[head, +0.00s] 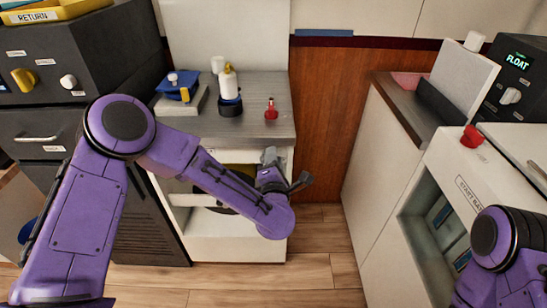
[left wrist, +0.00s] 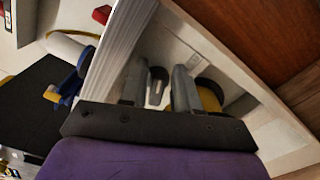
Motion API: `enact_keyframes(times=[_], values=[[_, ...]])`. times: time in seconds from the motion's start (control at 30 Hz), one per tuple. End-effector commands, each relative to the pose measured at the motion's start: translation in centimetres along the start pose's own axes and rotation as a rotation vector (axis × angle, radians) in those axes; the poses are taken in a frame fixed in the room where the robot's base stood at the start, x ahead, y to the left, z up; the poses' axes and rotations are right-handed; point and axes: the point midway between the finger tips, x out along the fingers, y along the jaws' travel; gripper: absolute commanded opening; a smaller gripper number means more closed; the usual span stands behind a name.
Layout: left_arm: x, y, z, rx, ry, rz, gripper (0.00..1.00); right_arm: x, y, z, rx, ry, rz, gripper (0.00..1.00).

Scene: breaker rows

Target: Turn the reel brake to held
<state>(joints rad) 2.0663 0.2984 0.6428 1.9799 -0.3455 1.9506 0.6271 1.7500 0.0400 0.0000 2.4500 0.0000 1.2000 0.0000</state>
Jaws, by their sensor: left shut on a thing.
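My left gripper (head: 284,172) is at the open front of the white cabinet under the middle counter. In the left wrist view its two grey fingers (left wrist: 157,88) stand on either side of a small grey knob with a dark slot (left wrist: 156,94), which appears to be the reel brake; it is shut on this knob. A black and yellow round reel (left wrist: 209,95) shows just right of the fingers, partly hidden. In the head view the reel (head: 238,171) is mostly behind my left arm. The knob's setting cannot be read. My right gripper is out of view.
The grey counter (head: 250,119) above holds a white bottle in a dark base (head: 229,85), a red item (head: 271,110) and a blue and yellow item (head: 180,83). A white cabinet with an opening (head: 437,193) stands right. Wooden floor (head: 325,245) is clear between.

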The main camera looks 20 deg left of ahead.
Motion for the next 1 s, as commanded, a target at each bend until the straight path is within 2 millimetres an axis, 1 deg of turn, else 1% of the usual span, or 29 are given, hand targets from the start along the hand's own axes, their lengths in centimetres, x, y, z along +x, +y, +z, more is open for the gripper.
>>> enact_keyframes(times=[0.2, 0.5, 0.7, 1.0], values=[[-0.11, -0.41, -0.04, 0.184, 0.000, -0.003, 0.00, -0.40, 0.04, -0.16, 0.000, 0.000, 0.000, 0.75], [-0.08, -0.75, -0.19, 0.356, 0.001, -0.003, 0.00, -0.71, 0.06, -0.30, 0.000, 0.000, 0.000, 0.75], [-0.09, -0.88, -0.23, 0.412, 0.000, -0.003, 0.00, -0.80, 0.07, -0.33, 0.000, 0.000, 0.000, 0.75], [-0.08, -0.95, -0.31, 0.433, 0.002, -0.004, 0.00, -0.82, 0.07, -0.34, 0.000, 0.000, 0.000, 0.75]])
